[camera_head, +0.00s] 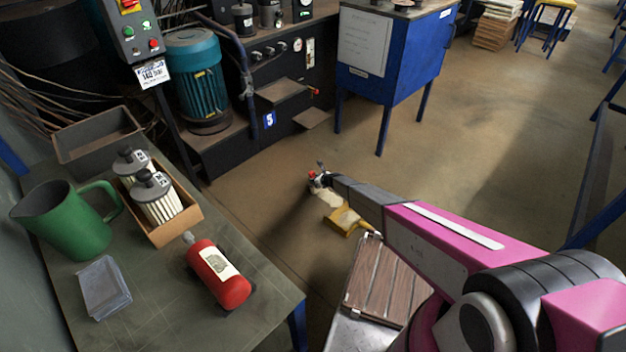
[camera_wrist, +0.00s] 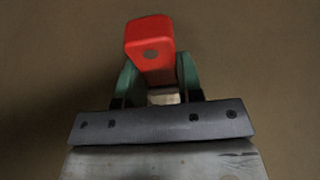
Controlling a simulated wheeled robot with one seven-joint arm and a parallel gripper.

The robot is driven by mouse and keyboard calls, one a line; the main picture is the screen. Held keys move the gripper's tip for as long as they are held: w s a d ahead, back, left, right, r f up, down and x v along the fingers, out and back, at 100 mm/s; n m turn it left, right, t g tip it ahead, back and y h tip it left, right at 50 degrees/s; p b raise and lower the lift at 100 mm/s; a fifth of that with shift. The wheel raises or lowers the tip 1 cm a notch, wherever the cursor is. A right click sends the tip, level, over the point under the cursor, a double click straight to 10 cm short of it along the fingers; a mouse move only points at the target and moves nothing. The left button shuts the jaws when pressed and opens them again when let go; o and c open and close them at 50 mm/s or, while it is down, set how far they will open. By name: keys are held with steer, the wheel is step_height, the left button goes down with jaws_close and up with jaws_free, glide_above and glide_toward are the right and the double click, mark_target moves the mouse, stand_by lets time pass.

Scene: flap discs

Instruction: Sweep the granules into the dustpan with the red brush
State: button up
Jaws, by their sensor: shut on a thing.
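My gripper (camera_head: 319,181) reaches down to the floor in the middle of the head view. In the wrist view my gripper (camera_wrist: 155,92) is shut on the red brush (camera_wrist: 149,46), whose red handle end faces the camera between the two green fingers. A small red part of the brush also shows in the head view (camera_head: 311,175). The yellow dustpan (camera_head: 341,224) lies on the floor just in front of the gripper, with a pale patch of granules (camera_head: 347,214) at it. More pale granules (camera_head: 325,198) lie between brush and dustpan. The bristles are hidden.
A green-topped table (camera_head: 150,318) at left carries a green jug (camera_head: 70,228), a red bottle (camera_head: 218,274) and a box of filters (camera_head: 178,224). A blue cabinet (camera_head: 392,62) stands behind. A wooden slatted surface (camera_head: 378,285) is near the dustpan.

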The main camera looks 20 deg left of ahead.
steer(key=shift+s+d, duration=0.3)
steer(key=shift+d, duration=0.4)
steer(key=shift+s+d, duration=0.3)
steer(key=shift+d, duration=0.45)
steer(key=shift+s+d, duration=0.3)
steer(key=shift+d, duration=0.4)
steer(key=shift+s+d+f, duration=0.1)
steer(key=shift+s+d, duration=0.2)
steer(key=shift+d, duration=0.45)
steer(key=shift+s+d, duration=0.3)
steer(key=shift+d, duration=0.4)
steer(key=shift+s+d+r, duration=0.1)
steer(key=shift+s+d, duration=0.2)
steer(key=shift+d, duration=0.4)
steer(key=shift+s+d+r, duration=0.1)
steer(key=shift+s+d, duration=0.2)
steer(key=shift+d, duration=0.45)
steer(key=shift+s+d, duration=0.3)
steer(key=shift+d, duration=0.4)
steer(key=shift+s+d+f, duration=0.1)
steer(key=shift+s+d, duration=0.15)
steer(key=shift+d, duration=0.35)
steer(key=shift+s+d+f, duration=0.1)
steer(key=shift+s+d, duration=0.1)
steer(key=shift+d, duration=0.35)
steer(key=shift+r, duration=2.55)
steer(key=shift+r, duration=0.1)
